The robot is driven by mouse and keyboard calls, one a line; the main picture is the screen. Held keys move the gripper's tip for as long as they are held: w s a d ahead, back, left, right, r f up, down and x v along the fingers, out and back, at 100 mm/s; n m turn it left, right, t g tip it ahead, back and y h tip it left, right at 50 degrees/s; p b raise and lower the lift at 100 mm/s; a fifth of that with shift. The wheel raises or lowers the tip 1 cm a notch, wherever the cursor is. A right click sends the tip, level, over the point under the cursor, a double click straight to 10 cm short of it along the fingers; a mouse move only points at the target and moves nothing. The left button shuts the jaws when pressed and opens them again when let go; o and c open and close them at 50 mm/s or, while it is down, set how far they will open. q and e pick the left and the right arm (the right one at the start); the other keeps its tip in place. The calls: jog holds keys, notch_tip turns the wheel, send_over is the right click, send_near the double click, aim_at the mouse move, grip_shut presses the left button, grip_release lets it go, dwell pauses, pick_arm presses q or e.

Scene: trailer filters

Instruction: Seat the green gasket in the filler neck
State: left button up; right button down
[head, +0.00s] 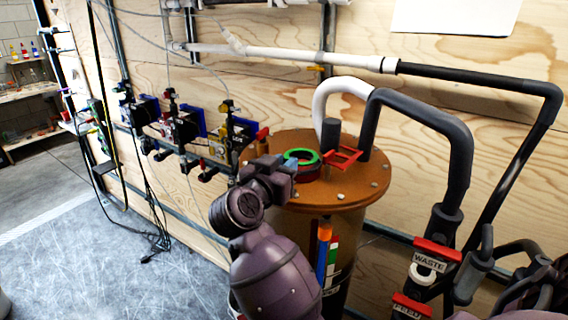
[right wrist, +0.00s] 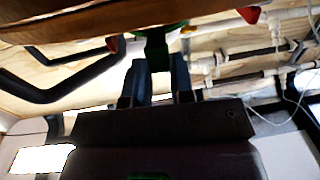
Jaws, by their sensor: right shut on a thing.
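The green gasket (head: 313,154) is a ring over the filler neck (head: 308,174), a short dark red collar on top of the brown drum. My right gripper (head: 290,167) is at the left side of the neck, its fingers shut on the gasket's near left edge. The ring looks roughly level and lies at the top of the collar. I cannot tell whether it touches the neck or hovers just above it. My left gripper is not in view.
The drum lid (head: 350,195) has bolts around its rim and a red square frame (head: 343,157) right of the neck. Thick black and white hoses (head: 450,125) rise behind it. Valves (head: 185,125) line the plywood wall at left. The floor at left is mostly open.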

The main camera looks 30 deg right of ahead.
jog(key=shift+f, duration=0.7)
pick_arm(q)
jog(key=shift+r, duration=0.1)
pick_arm(e)
jog(key=c, duration=0.9)
grip_release()
